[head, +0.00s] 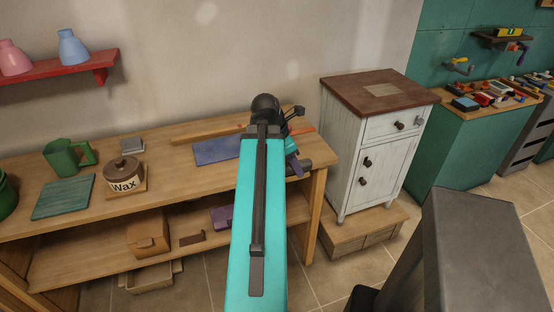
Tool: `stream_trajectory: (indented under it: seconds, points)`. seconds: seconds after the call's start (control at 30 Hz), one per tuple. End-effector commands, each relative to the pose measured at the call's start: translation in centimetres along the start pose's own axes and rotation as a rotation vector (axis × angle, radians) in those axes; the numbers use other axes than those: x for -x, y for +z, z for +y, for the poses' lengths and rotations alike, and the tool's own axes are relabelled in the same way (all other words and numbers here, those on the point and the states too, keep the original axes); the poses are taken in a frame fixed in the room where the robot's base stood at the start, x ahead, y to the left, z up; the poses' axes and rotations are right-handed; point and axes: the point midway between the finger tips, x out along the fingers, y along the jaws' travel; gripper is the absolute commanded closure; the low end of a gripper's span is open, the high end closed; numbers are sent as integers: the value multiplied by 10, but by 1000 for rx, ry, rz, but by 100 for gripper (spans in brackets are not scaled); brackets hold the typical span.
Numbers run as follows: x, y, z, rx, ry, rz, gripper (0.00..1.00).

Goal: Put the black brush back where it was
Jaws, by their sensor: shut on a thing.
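My teal arm reaches over the right end of the wooden workbench (310,184). My gripper (293,163) is at its far end, largely hidden by my own arm and wrist. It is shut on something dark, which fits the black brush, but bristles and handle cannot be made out. No other black brush shows on the bench. A blue mat (216,150) lies flat on the bench, just left of my arm, and its right part is covered by the arm.
A wax pot (123,172), green mug (67,157) and green board (63,197) stand left on the bench. A brown bag (148,234) is on the lower shelf. A white cabinet (370,145) stands close right.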

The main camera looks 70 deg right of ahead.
Motion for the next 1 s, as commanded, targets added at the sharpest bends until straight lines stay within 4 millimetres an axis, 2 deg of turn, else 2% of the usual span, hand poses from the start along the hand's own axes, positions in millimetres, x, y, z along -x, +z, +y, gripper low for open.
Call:
stream_trajectory:
  seconds: [0.27,1.0]
  points:
    - [0,0,23,1,0,0,100]
    - [-7,-6,113,1,0,0,100]
